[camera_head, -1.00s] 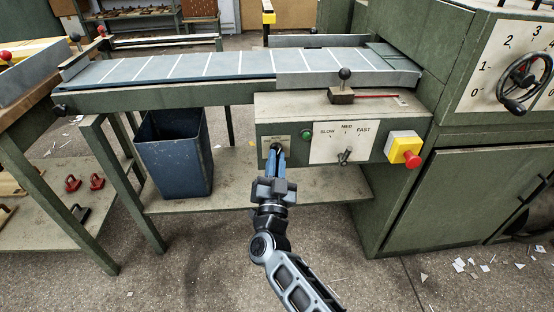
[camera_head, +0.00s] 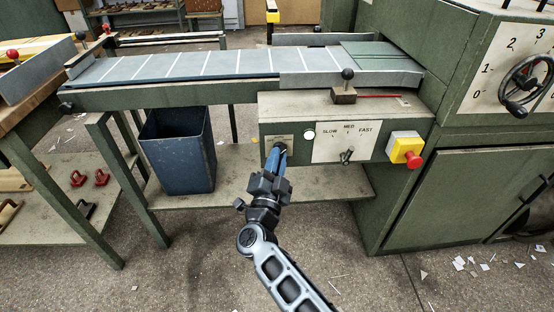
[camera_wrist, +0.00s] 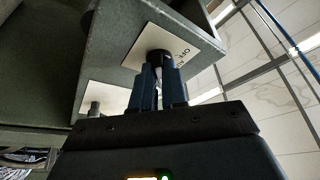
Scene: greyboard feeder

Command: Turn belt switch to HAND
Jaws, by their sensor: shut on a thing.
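The belt switch is a small dark knob (camera_wrist: 160,57) on a pale label plate (camera_wrist: 150,42), at the left end of the control panel's front. My gripper (camera_head: 277,160) has its blue fingers shut on this knob. In the wrist view the fingers (camera_wrist: 158,82) close around it from both sides. Part of the lettering "OFF" shows beside the knob. The fingers hide much of the switch and plate in the head view, so I cannot tell which position it points to. A lamp (camera_head: 309,135) just right of the switch glows white.
A speed lever (camera_head: 346,155) on a SLOW, MED, FAST plate (camera_head: 325,150) and a red stop button (camera_head: 413,160) on a yellow box sit to the right. The belt (camera_head: 190,68) runs above. A blue bin (camera_head: 180,160) stands left, below the belt.

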